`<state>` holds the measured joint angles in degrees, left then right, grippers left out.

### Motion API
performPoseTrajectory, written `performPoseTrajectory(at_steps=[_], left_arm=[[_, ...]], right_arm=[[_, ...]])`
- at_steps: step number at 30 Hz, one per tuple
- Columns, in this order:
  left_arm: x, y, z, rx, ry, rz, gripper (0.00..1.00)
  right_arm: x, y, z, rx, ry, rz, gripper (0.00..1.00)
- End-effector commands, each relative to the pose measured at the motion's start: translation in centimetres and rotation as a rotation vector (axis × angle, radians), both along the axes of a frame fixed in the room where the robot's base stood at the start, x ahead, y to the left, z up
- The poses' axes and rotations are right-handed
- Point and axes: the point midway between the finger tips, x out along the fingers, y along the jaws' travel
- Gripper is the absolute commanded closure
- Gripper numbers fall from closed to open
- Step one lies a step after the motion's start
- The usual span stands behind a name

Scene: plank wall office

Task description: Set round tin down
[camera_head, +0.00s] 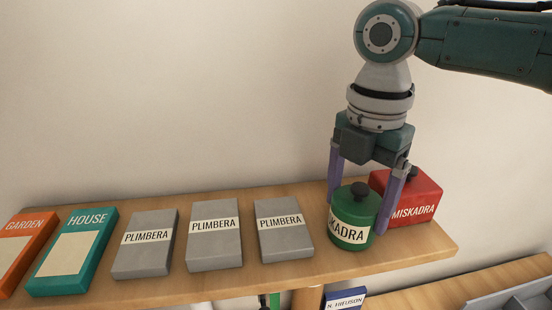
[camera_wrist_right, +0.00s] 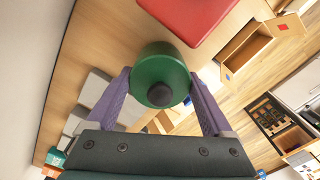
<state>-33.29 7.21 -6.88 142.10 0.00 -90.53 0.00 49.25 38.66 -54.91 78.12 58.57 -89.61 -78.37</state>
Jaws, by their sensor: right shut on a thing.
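The round tin (camera_head: 352,218) is green with a dark knob on its lid and a cream label reading "KADRA" in part. My right gripper (camera_head: 366,206) points down with its purple fingers on both sides of the tin, shut on it. In the right wrist view the round tin (camera_wrist_right: 160,75) sits between the fingertips, knob towards the camera. The tin is upright at the right part of the wooden shelf (camera_head: 290,276); I cannot tell whether its base touches the board. My left gripper is not in view.
A red box (camera_head: 424,199) labelled "MISKADRA" stands just behind and right of the tin. Grey "PLIMBERA" boxes (camera_head: 284,230) lie to the left, then a teal "HOUSE" box (camera_head: 73,252) and an orange "GARDEN" box (camera_head: 22,247). The shelf's right end is close by.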

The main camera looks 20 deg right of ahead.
Motion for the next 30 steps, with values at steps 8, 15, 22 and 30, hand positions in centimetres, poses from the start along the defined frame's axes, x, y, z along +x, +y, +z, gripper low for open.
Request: performPoseTrajectory(at_steps=[8,15,22,30], left_arm=[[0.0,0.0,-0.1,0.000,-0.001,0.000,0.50],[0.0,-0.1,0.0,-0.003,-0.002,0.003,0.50],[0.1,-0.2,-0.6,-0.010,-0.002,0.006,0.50],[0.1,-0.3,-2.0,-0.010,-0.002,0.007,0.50]], right_arm=[[0.0,0.0,-0.2,0.000,0.000,-0.001,0.00],[0.0,0.0,-0.1,0.000,0.000,-0.001,0.00],[0.1,0.0,2.4,0.001,-0.005,-0.001,0.00],[0.2,0.0,8.5,0.001,-0.006,0.000,0.00]])
